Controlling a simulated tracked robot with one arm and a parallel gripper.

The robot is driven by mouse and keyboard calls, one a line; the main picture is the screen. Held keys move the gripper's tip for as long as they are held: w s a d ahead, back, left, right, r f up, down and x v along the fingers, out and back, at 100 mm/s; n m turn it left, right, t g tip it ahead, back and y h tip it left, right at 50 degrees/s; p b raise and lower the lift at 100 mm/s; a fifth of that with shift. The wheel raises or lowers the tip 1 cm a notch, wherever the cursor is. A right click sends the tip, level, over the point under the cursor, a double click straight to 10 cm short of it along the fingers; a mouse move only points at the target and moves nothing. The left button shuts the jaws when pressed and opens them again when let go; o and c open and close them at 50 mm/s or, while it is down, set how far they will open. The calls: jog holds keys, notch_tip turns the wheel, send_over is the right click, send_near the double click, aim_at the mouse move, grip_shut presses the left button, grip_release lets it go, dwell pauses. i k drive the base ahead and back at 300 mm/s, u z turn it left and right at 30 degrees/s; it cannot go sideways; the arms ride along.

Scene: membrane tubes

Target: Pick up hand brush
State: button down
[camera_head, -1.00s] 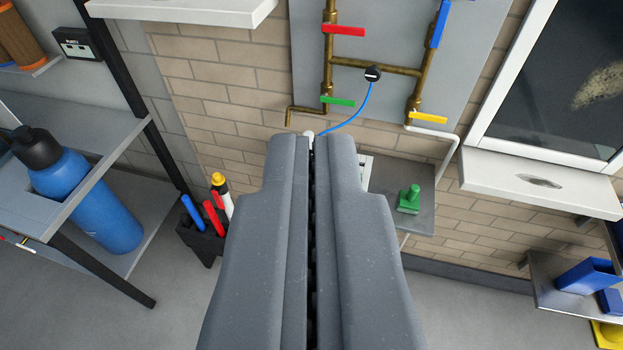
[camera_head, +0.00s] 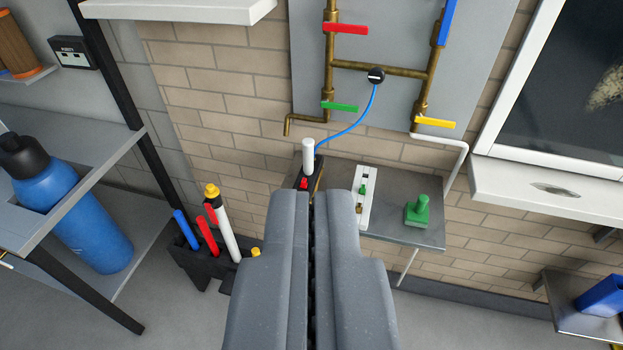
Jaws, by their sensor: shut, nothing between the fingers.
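My gripper (camera_head: 313,194) is shut and empty, pointing forward at the small grey wall shelf (camera_head: 395,232). I cannot surely make out a hand brush. A green piece (camera_head: 418,210) with a block-like base and an upright knob stands on the right part of that shelf; I cannot tell whether it is the brush. A black holder (camera_head: 203,264) on the left holds a blue handle (camera_head: 185,228), a red handle (camera_head: 208,235) and a white tube with a yellow top (camera_head: 224,228). My gripper hides part of the shelf and the floor behind it.
On the small shelf are a white upright tube (camera_head: 308,155) and a white strip with small fittings (camera_head: 363,197). Brass pipes (camera_head: 375,68) with coloured levers hang above. A blue bottle (camera_head: 62,205) stands in the left rack. A window sill (camera_head: 545,190) juts out at right.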

aim_at(312, 169)
jog(key=z, duration=0.05)
jog(key=i, duration=1.35)
jog(key=z, duration=0.4)
